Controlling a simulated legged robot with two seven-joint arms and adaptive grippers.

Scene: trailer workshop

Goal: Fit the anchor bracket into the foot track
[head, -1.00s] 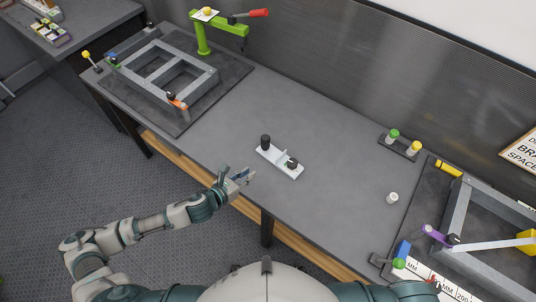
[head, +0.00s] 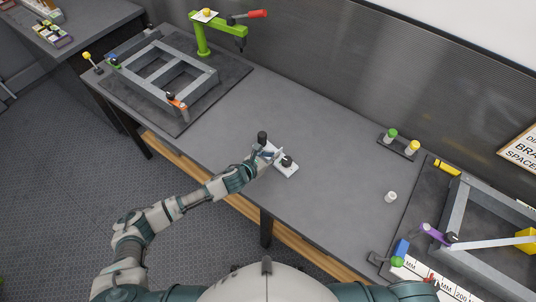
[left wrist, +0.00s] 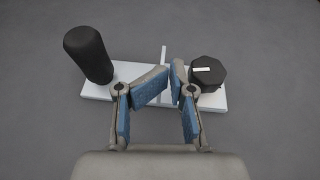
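A white plate bracket (head: 290,172) lies on the table, probably the anchor bracket. It carries a tall black knob (head: 262,138), a short black knob (head: 287,161) and a thin upright white fin between them. My left gripper (head: 272,154) is at its middle. In the left wrist view, the left gripper (left wrist: 171,72) has its blue-padded fingertips close together by the fin (left wrist: 164,52), between the tall knob (left wrist: 88,55) and the short knob (left wrist: 208,73). Whether they grip the fin is unclear. I cannot identify the foot track with certainty. My right gripper is not visible.
A grey frame (head: 150,62) lies on a dark mat at the far left, near a green post (head: 203,38). Another frame (head: 453,205) lies at the right. A white cylinder (head: 390,197) and a small rack (head: 398,147) stand right of centre.

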